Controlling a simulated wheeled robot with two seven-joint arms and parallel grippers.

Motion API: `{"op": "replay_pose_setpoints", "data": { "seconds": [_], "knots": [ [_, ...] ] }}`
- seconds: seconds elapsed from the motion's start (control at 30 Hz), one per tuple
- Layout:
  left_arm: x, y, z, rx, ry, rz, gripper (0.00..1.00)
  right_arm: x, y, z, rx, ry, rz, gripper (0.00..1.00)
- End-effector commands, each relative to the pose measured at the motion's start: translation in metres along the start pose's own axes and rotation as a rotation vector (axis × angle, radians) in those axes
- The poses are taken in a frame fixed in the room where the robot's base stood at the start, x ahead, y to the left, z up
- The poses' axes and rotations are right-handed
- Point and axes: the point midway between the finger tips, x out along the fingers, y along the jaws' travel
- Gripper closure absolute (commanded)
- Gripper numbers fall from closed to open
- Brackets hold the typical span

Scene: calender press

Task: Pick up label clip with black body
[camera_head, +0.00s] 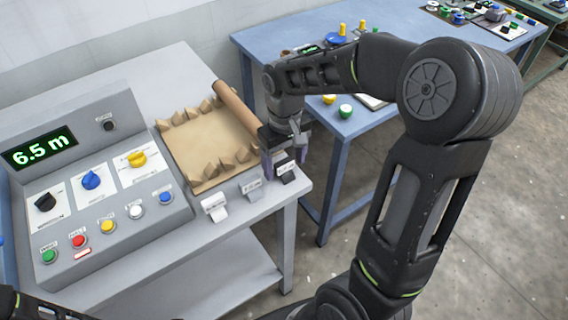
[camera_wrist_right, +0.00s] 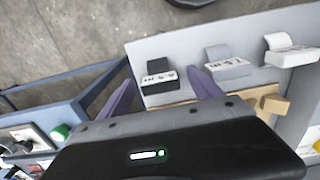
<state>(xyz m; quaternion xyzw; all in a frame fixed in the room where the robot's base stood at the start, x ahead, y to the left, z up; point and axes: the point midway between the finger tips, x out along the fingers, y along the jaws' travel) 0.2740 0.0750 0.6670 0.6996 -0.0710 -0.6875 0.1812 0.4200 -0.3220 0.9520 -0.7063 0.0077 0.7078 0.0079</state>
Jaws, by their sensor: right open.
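The label clip with the black body (camera_head: 286,174) lies at the front right corner of the grey table (camera_head: 262,208). It also shows in the right wrist view (camera_wrist_right: 157,76), with a white label on its front. My right gripper (camera_head: 285,158) is open, with its purple fingers on either side of the black clip as seen in both views. I cannot tell whether the fingers touch it. A grey label clip (camera_head: 250,188) and a white label clip (camera_head: 214,207) lie to its left along the table's front edge. My left gripper is not in view.
A tan sheet with folded edges (camera_head: 205,150) and a cardboard roll (camera_head: 236,108) lie behind the clips. A control panel (camera_head: 98,185) reading 6.5 m stands at left. A blue table (camera_head: 270,42) stands behind my right arm, with a gap between tables.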

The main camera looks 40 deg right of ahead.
Motion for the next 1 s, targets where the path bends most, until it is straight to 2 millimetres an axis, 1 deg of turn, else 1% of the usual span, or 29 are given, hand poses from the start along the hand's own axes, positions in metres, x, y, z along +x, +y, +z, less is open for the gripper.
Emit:
{"op": "replay_pose_setpoints", "data": {
  "seconds": [0.1,0.63,0.67,1.0],
  "knots": [
    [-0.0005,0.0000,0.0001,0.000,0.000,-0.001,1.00,0.0045,0.0003,-0.0002,0.000,0.001,0.000,0.25],
    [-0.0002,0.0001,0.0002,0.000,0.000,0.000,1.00,0.0041,0.0002,-0.0003,0.000,0.002,0.000,0.25],
    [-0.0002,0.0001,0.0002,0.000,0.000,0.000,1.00,0.0041,0.0002,-0.0003,0.000,0.002,0.000,0.27],
    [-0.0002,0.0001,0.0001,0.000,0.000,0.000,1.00,0.0041,0.0002,-0.0003,0.000,0.002,0.000,0.55]
  ]
}}
